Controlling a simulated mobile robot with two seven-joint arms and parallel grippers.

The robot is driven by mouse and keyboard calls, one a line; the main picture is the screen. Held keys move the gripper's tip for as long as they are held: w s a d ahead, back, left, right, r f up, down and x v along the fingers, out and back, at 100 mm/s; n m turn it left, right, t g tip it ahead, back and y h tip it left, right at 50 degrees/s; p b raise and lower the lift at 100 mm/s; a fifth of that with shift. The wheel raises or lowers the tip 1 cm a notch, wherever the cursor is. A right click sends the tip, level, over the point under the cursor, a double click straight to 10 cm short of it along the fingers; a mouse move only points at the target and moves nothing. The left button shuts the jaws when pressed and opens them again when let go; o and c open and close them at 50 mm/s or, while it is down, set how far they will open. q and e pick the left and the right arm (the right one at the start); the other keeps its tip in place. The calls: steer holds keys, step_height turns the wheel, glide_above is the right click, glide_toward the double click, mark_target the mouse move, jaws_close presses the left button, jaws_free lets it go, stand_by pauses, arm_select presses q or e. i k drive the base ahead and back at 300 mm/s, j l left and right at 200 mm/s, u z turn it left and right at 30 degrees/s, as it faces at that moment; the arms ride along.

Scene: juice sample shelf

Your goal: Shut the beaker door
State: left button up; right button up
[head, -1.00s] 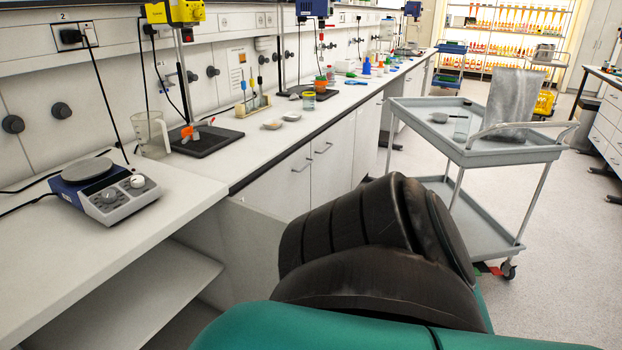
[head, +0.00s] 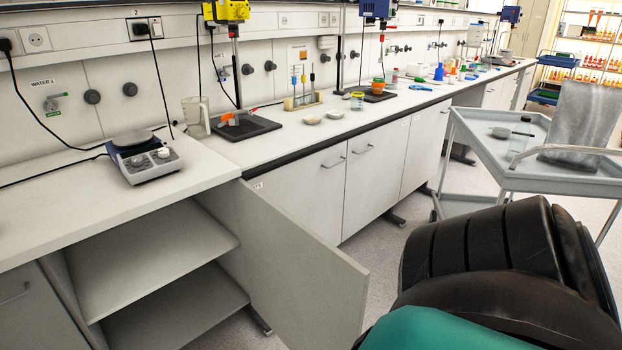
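A white cabinet door (head: 300,265) under the bench stands open in the head view. It is hinged on the right side of an open cabinet (head: 155,255) and sticks out toward me. Its free edge is at the lower right, close to the black and green link of my arm. The cabinet's inside and its two shelf boards look empty. I cannot tell whether my arm touches the door. Neither gripper is in view. No handle shows on the visible face of the door.
A hotplate (head: 145,157) and a clear beaker (head: 195,117) stand on the bench (head: 60,205) above the cabinet. Closed cabinet doors (head: 375,175) run along to the right. A grey cart (head: 500,165) stands at the right. Some floor shows between the open door and the cart.

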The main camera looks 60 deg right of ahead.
mark_target(313, 295)
steer(key=k+l, duration=0.75)
steer(key=l, duration=0.2)
steer(key=k+l, duration=0.1)
steer(key=l, duration=0.2)
steer(key=k+l, duration=0.15)
steer(key=l, duration=1.85)
steer(key=i+j+u, duration=0.1)
steer(key=u, duration=0.5)
steer(key=j, duration=0.1)
